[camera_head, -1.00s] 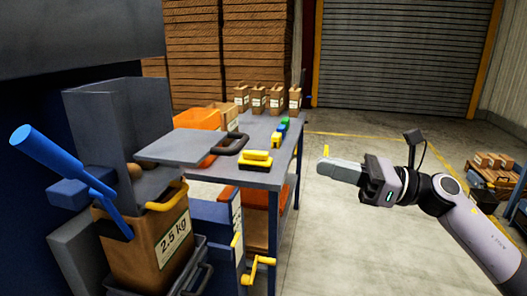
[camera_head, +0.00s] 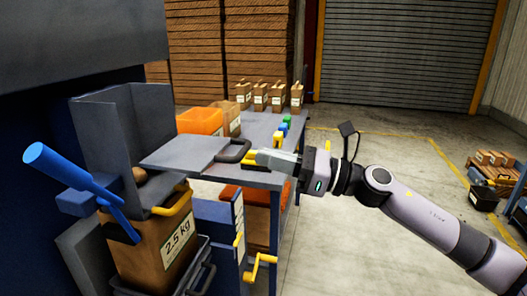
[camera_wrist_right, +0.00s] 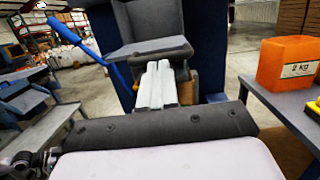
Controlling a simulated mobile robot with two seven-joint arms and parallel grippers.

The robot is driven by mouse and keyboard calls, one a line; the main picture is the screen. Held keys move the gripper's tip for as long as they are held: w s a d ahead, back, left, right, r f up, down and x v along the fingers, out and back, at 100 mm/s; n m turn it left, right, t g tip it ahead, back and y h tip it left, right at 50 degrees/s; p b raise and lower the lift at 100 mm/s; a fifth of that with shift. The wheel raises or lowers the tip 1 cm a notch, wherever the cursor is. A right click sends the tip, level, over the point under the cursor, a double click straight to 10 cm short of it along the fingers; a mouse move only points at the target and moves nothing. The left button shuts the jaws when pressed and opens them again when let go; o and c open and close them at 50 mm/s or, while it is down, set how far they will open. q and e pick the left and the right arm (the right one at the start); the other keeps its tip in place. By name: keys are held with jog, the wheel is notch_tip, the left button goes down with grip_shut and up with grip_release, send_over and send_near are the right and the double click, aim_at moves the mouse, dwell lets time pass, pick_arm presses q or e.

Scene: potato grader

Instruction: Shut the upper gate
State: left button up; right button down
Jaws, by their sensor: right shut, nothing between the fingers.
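The upper gate appears to be the flat grey plate (camera_head: 180,153) sticking out to the right from the grader's grey chute (camera_head: 122,125), with a dark loop handle (camera_head: 236,150) at its outer end. My right gripper (camera_head: 262,158) is shut and empty, its fingertips just right of this handle; I cannot tell whether they touch. In the right wrist view the shut fingers (camera_wrist_right: 157,75) point at the grader, just below the grey plate (camera_wrist_right: 150,46). My left gripper is not in view.
A blue lever (camera_head: 70,170) stands left of a 2.5 kg paper bag (camera_head: 155,250). A yellow handle (camera_head: 176,208) sits above the bag. Open floor lies to the right.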

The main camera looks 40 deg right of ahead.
aim_at(204, 145)
jog(key=shift+x, duration=0.75)
jog(key=shift+w, duration=0.1)
jog(key=p+x, duration=0.1)
jog(key=x, duration=0.2)
jog(key=f+p+x, duration=0.1)
jog(key=x, duration=0.3)
jog(key=f+p+x, duration=0.1)
jog(key=x, duration=0.3)
jog(key=shift+w+a+r+p, duration=0.15)
jog(key=shift+w+p, duration=0.15)
jog(key=shift+w, duration=0.15)
jog(key=shift+r, duration=0.1)
